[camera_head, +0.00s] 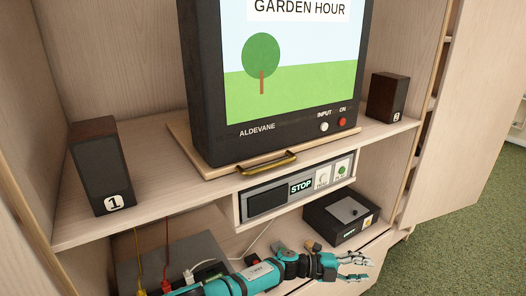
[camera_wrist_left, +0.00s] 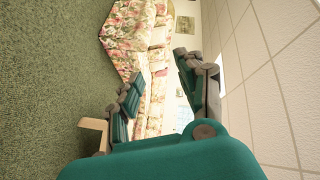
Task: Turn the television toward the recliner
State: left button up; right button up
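The television (camera_head: 205,80) is a dark box set with a lit screen showing a tree. It stands on a wooden board (camera_head: 195,155) with a brass handle (camera_head: 268,163) at its front edge, inside the cabinet. Its screen faces forward and slightly right. My left gripper (camera_head: 357,263) is below and right of the handle, in front of the lower shelf, apart from the television and board. Its fingers are spread and empty; they also show apart in the left wrist view (camera_wrist_left: 160,95). A floral upholstered seat (camera_wrist_left: 145,45), possibly the recliner, shows sideways there. My right gripper is out of view.
Speakers marked 1 (camera_head: 101,165) and 2 (camera_head: 387,97) stand on either side of the television. A player with a STOP label (camera_head: 265,200) sits below the board. A black box (camera_head: 340,216) and cables are on the lower shelf. Green carpet (camera_head: 455,225) is clear at right.

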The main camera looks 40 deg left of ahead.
pick_arm(q)
notch_tip(320, 180, up, 19)
jog(key=d+m+g+p, duration=0.1)
jog(key=m+g+p, duration=0.2)
jog(key=m+g, duration=0.7)
jog(key=s+a+r+m+t+y+p, duration=0.1)
jog(key=s+a+r+m+y+p, duration=0.2)
jog(key=s+a+r+y, duration=0.7)
jog(key=w+a+r+m+y+p, duration=0.15)
jog(key=a+r+y, duration=0.45)
jog(key=a+r, duration=1.05)
send_near(263, 167)
jog(key=shift+m, duration=0.45)
jog(key=f, duration=0.2)
jog(key=a+f+p, duration=0.1)
jog(key=f, duration=0.1)
jog(key=f+p, duration=0.1)
jog(key=f, duration=0.2)
jog(key=shift+w+a, duration=0.15)
jog(key=shift+a, duration=0.2)
jog(key=shift+w+a+f+p, duration=0.1)
jog(key=shift+f+p, duration=0.25)
jog(key=shift+f, duration=0.4)
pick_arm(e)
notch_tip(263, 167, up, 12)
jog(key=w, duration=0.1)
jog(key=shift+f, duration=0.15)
